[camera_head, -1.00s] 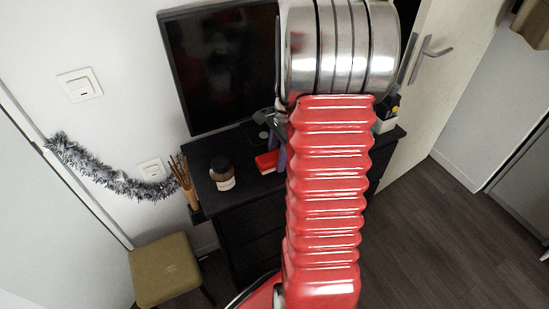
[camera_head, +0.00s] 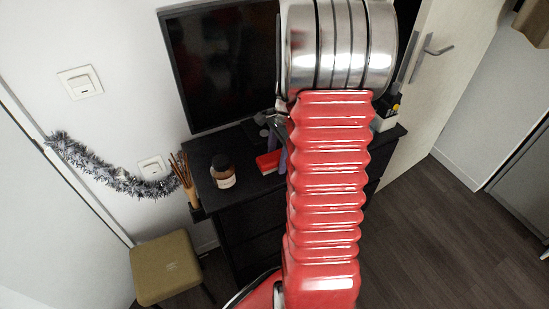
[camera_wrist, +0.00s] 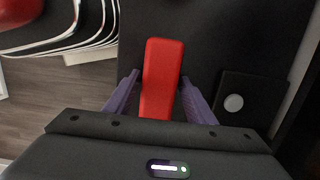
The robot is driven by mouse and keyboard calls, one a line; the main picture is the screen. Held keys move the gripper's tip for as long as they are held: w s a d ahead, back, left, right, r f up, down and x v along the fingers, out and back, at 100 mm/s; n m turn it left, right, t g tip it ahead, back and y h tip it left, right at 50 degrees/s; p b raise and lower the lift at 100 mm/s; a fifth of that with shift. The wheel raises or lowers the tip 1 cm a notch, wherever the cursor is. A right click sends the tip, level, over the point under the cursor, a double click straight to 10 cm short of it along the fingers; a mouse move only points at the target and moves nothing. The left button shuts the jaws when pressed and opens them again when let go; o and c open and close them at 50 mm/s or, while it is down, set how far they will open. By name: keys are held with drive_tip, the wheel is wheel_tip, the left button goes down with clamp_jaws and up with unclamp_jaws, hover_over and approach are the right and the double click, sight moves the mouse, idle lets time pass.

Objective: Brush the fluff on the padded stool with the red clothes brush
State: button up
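The red clothes brush (camera_head: 267,162) lies on top of the black dresser. In the wrist view the brush (camera_wrist: 162,78) runs lengthwise between the two purple fingers of my gripper (camera_wrist: 160,95). The fingers stand apart, with a gap on each side of the brush. In the head view my arm hides most of my gripper (camera_head: 283,158) and part of the brush. The padded stool (camera_head: 150,285), with an olive-brown seat, stands on the floor at the lower left. A small faint mark, perhaps the fluff (camera_head: 169,266), shows on the seat.
The black dresser (camera_head: 205,165) also bears a brown jar (camera_head: 222,174). Reed sticks (camera_head: 182,170) stand at its left end, and small items (camera_head: 388,116) at its right. A dark screen (camera_head: 222,65) rises behind. A tinsel garland (camera_head: 105,175) hangs above the stool.

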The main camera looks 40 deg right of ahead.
drive_tip(key=shift+o, duration=0.5)
drive_tip(key=shift+s, duration=0.1)
wheel_tip(320, 180, up, 14)
drive_tip(key=d, duration=0.1)
drive_tip(key=shift+s+d+r, duration=0.25)
drive_tip(key=shift+s+d, duration=0.1)
idle(0.5)
drive_tip(key=s+a+r+n+t+h, duration=0.1)
drive_tip(key=a+r+n, duration=0.3)
drive_tip(key=a, duration=0.5)
drive_tip(key=s+a+r+n+t+h, duration=0.1)
drive_tip(key=a+r+n, duration=0.1)
drive_tip(key=a+n, duration=0.6)
drive_tip(key=s+a+n+t, duration=0.1)
drive_tip(key=s+a+n, duration=0.2)
drive_tip(key=a, duration=0.3)
drive_tip(key=s+a+n+t, duration=0.2)
drive_tip(key=s+a+n, duration=0.2)
drive_tip(key=a+n, duration=0.2)
drive_tip(key=shift+s+a+f, duration=0.3)
drive_tip(key=shift+a, duration=0.25)
drive_tip(key=shift+c, duration=0.6)
